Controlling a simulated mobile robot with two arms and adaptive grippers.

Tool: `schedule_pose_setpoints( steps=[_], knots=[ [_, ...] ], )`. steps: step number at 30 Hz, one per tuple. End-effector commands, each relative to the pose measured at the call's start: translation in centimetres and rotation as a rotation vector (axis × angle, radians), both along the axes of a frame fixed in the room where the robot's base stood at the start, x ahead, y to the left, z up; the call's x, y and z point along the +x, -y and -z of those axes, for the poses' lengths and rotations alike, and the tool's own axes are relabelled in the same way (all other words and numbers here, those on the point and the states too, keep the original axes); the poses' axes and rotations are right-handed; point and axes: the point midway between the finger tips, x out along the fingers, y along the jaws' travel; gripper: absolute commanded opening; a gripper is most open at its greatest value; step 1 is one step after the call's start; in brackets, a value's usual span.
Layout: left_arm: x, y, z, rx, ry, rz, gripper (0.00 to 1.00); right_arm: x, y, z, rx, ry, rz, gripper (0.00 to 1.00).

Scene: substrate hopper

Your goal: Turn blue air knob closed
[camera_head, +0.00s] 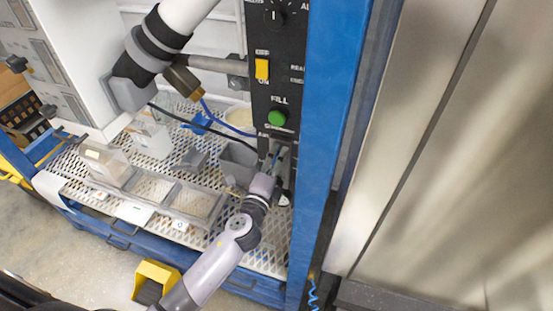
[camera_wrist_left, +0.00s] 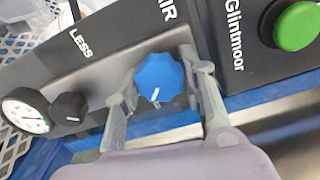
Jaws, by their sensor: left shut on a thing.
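The blue air knob (camera_wrist_left: 160,78) is a lobed knob with a white pointer line, on a dark panel in the left wrist view. The letters "IR" and the word "LESS" show near it. The pointer line faces the lower edge of that view. My left gripper (camera_wrist_left: 160,92) is shut on the knob, with one finger on each side of it. In the head view my left gripper (camera_head: 275,163) is at the lower end of the black control panel, and the knob is mostly hidden behind it. My right gripper is not in view.
A green button (camera_wrist_left: 297,26) sits right of the knob, also seen below "FILL" in the head view (camera_head: 277,118). A small black knob (camera_wrist_left: 69,106) and a gauge (camera_wrist_left: 27,110) are at left. A blue post (camera_head: 333,110) stands close right of the panel.

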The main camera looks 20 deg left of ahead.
Motion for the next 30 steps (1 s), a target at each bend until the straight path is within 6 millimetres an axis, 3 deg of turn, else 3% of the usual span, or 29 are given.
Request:
schedule_pose_setpoints(
  steps=[20,21,30],
  knots=[
    [-0.05,0.05,0.20,0.061,-0.001,0.001,0.09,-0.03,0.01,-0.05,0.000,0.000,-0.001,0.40],
    [-0.05,0.05,0.20,0.061,-0.001,0.001,0.39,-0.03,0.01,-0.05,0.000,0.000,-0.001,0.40],
    [-0.02,0.02,0.10,0.059,0.001,0.001,0.58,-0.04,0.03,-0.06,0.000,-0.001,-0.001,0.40]
  ],
)
